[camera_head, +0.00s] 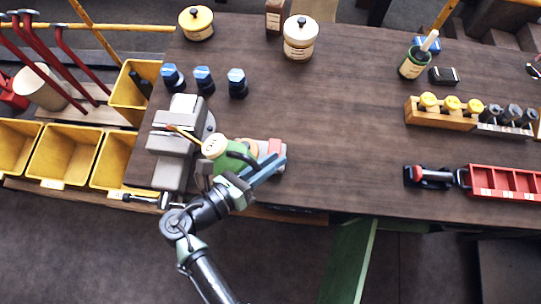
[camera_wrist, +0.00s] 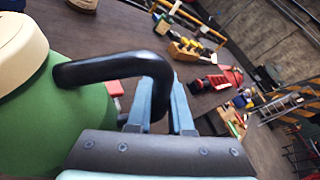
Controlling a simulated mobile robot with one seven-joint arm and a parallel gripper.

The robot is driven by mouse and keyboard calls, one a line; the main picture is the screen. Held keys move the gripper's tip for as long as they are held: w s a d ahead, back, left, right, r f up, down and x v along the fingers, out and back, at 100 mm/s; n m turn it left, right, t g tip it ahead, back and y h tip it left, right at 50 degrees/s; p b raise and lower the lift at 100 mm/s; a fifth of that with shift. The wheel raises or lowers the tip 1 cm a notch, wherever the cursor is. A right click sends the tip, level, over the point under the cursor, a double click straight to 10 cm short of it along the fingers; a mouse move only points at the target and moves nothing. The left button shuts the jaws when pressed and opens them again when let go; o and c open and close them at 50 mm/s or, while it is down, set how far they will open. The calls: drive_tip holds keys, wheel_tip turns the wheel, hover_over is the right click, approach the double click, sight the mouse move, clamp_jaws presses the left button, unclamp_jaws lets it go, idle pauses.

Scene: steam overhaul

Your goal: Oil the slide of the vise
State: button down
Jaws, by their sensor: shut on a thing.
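A grey vise (camera_head: 172,165) is mounted at the left front edge of the dark wooden bench. A green oil can (camera_head: 228,160) with a cream cap, a black handle and a thin brass spout is tilted beside the vise. Its spout (camera_head: 184,132) points left, over the upper part of the vise; I cannot tell whether it touches. My gripper (camera_head: 268,170) is shut on the can's black handle. In the wrist view the handle (camera_wrist: 115,66) passes between the blue fingers (camera_wrist: 158,104), and the green body (camera_wrist: 50,125) fills the left side. The vise's slide is partly hidden by the can and gripper.
Several blue-capped bottles (camera_head: 203,78) stand behind the vise. Lidded pots (camera_head: 300,45) are at the back. Yellow bins (camera_head: 65,155) lie left of the bench. A red tray (camera_head: 500,182) and a wooden rack (camera_head: 440,118) are at the right. The bench middle is clear.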

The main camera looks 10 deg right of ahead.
drive_tip(key=shift+f, duration=0.35)
drive_tip(key=shift+m+y, duration=0.3)
drive_tip(key=shift+m, duration=0.2)
drive_tip(key=shift+r+p, duration=2.05)
drive_tip(key=shift+p, duration=0.95)
drive_tip(key=shift+w+a+f+m+t+y+b, duration=0.15)
drive_tip(key=shift+f+m+y+b, duration=0.1)
drive_tip(key=shift+f+m, duration=0.25)
drive_tip(key=shift+w+a+f+m+t+y+b, duration=0.1)
drive_tip(key=shift+f+m+t+y+b, duration=0.1)
drive_tip(key=shift+f+m+y, duration=0.25)
drive_tip(key=shift+w+a+f+m+t+y+b, duration=0.15)
drive_tip(key=shift+f+m+b, duration=0.15)
drive_tip(key=shift+f, duration=0.35)
